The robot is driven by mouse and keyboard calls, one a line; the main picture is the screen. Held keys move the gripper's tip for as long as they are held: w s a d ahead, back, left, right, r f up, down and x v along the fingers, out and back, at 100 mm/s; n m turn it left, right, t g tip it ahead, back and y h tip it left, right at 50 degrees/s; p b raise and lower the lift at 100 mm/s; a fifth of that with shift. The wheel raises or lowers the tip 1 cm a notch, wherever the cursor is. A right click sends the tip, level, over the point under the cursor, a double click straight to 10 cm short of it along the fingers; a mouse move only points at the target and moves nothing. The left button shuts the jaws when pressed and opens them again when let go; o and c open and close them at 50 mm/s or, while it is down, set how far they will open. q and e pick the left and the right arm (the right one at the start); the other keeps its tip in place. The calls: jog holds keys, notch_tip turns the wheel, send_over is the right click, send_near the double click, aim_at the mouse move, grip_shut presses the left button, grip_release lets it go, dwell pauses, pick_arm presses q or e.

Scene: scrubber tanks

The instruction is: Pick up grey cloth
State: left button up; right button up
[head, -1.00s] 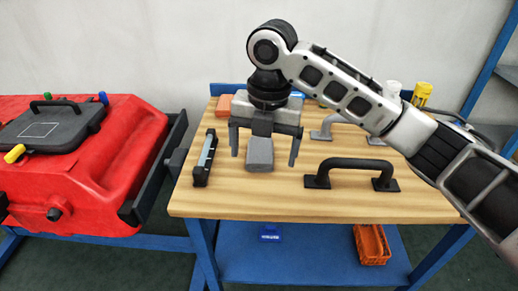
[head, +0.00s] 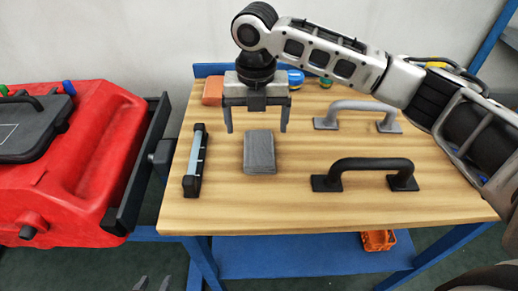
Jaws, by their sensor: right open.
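The grey cloth (head: 259,155) lies folded into a small flat block on the wooden tabletop, left of the middle. My right gripper (head: 256,129) is open and points down at the far side of the cloth. Its fingers are spread a little wider than the cloth, with nothing between them. I see the whole top of the cloth.
A black squeegee-like bar (head: 194,160) lies left of the cloth. A black handle (head: 364,173) and a grey handle (head: 357,115) stand to the right. An orange block (head: 212,91) is behind. A red tank (head: 70,165) stands left of the wooden table (head: 300,213).

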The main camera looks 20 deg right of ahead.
aim_at(259, 147)
jog(key=shift+s+d+f, duration=0.1)
jog(key=shift+d+f, duration=0.05)
jog(key=shift+f, duration=1.45)
jog(key=shift+s+d+f, duration=0.1)
jog(key=shift+f, duration=1.45)
jog(key=c, duration=1.1)
